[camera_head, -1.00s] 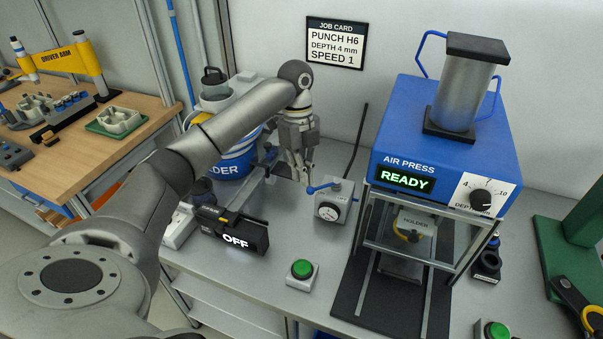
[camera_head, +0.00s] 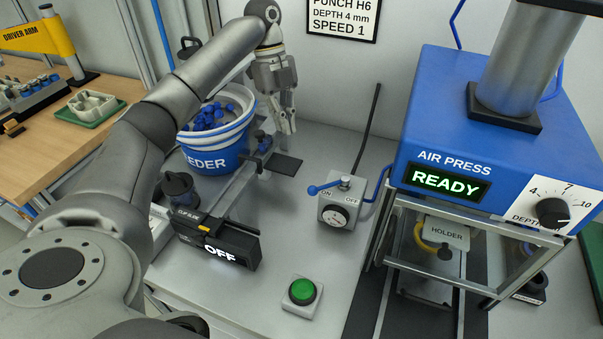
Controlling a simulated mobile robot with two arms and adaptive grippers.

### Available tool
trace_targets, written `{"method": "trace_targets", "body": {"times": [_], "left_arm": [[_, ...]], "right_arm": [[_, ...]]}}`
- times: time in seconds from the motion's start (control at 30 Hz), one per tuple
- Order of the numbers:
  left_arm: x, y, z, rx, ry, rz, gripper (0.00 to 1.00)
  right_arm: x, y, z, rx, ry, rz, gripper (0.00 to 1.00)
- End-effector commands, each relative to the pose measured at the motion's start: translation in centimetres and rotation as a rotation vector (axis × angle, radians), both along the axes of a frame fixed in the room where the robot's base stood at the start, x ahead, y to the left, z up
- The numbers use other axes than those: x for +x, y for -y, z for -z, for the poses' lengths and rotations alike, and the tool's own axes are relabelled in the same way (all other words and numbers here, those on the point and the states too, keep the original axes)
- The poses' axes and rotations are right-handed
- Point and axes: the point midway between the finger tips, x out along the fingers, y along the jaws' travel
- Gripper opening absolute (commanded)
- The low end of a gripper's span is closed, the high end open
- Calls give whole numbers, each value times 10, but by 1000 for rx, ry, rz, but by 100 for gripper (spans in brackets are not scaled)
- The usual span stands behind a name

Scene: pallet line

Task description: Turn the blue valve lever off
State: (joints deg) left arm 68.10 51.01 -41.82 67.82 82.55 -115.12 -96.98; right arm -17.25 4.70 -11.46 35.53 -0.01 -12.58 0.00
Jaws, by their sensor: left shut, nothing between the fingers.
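The blue valve lever (camera_head: 324,187) sits on top of a grey valve box (camera_head: 340,211) with a round gauge on its front. The lever points left, towards the ON mark; the OFF mark is on the right side of the box top. My left gripper (camera_head: 288,128) is shut and empty, pointing down behind and to the left of the valve, above the bench and apart from the lever. My right gripper is not in view.
The air press (camera_head: 450,110) reads READY and stands right of the valve. A blue and white feeder bowl (camera_head: 222,160) stands left of my gripper. A black unit (camera_head: 217,243) reading OFF and a green button (camera_head: 302,292) are in front.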

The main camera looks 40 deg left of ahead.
Motion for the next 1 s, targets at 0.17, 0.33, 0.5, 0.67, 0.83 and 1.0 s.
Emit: {"method": "trace_targets", "body": {"times": [0.17,0.33,0.5,0.67,0.83,1.0], "left_arm": [[0,0,2,0,1,-1,0],[0,0,2,0,1,-1,0],[0,1,6,1,-1,-1,0],[-3,6,25,2,-4,0,0],[-8,17,60,1,-6,1,0],[-11,27,94,1,-5,1,0]], "right_arm": [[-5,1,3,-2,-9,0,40],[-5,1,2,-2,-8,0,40],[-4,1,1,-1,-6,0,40],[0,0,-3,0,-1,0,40],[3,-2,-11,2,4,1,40],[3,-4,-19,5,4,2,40]]}}
